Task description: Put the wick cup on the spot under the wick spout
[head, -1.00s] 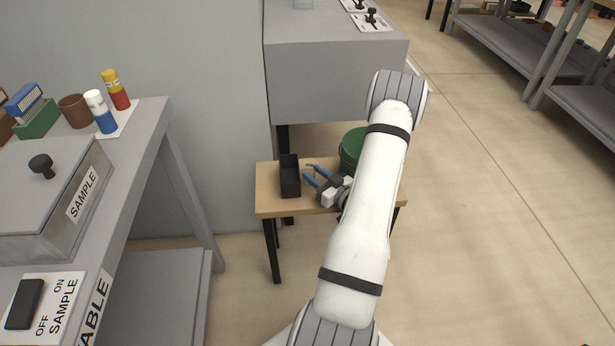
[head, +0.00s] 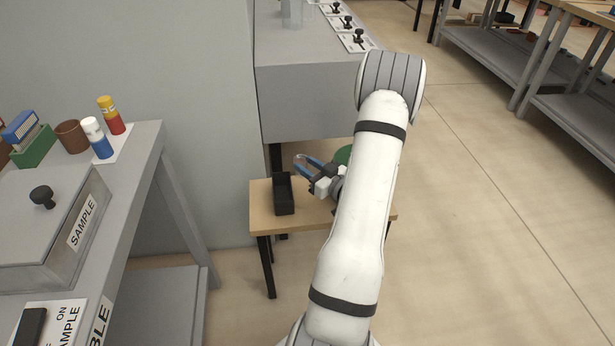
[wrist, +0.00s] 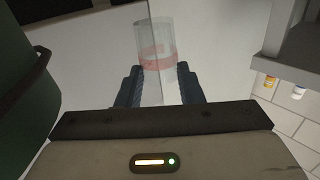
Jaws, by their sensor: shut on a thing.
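My gripper (head: 310,163) is raised over the back of the small wooden table in the head view, its blue fingers pointing left and away. In the wrist view my gripper (wrist: 158,90) is shut on a clear see-through cup (wrist: 157,58) with a reddish band, which appears to be the wick cup. The cup sticks out beyond the fingertips. It is hard to make out in the head view. I cannot identify the wick spout or the spot under it in these frames.
A black open box (head: 283,205) stands on the small table (head: 262,222), near a green container (head: 343,155) partly behind my arm. Behind is a grey bench (head: 315,97) with a clear vessel (head: 292,14) and several black knobs. A SAMPLE bench (head: 150,140) is at left.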

